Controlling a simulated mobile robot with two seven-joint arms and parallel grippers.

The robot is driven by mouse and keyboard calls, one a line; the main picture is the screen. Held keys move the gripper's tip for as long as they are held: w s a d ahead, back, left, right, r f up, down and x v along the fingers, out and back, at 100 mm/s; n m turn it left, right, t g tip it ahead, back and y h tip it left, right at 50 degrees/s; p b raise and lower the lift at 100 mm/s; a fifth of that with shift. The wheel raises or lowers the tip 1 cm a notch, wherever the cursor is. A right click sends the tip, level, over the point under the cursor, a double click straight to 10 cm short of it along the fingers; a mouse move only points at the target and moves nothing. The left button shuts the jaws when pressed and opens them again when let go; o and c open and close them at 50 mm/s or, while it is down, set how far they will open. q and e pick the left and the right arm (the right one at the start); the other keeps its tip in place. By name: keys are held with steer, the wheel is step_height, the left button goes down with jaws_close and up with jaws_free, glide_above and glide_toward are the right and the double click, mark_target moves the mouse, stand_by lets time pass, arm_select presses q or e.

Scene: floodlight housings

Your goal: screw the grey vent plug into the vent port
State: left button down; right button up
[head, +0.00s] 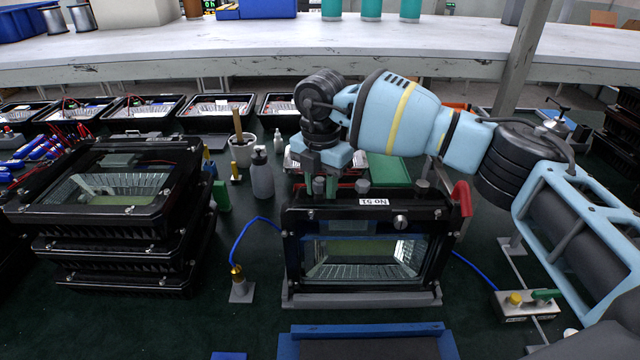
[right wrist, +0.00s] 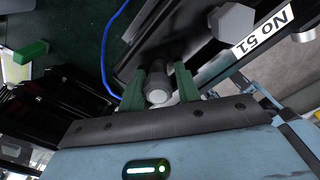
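The black floodlight housing (head: 364,240) labelled No 51 stands upright in a grey cradle at the centre of the bench in the head view. My right gripper (head: 320,190) points down at the left part of the housing's top edge. In the right wrist view its green fingers (right wrist: 160,82) stand on both sides of the grey vent plug (right wrist: 159,96) and appear shut on it. The plug is at the housing's top; the vent port is hidden beneath it, so I cannot tell how deep it sits. My left gripper is not in view.
A grey hex fitting (right wrist: 232,22) sits near the plug. A red clamp (head: 462,198) grips the housing's right end. Stacked housings (head: 115,215) stand left, with a grey bottle (head: 262,175) between. A blue cable (head: 240,236) runs left; a blue-edged tray (head: 368,328) lies in front.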

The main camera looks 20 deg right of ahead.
mark_target(320, 180)
steer(key=shift+o, duration=1.2)
steer(key=shift+f, duration=0.15)
steer(key=shift+o, duration=0.2)
steer(key=shift+r, duration=0.3)
steer(key=shift+a+r, duration=0.1)
steer(key=shift+r, duration=3.5)
steer(key=shift+f, duration=0.1)
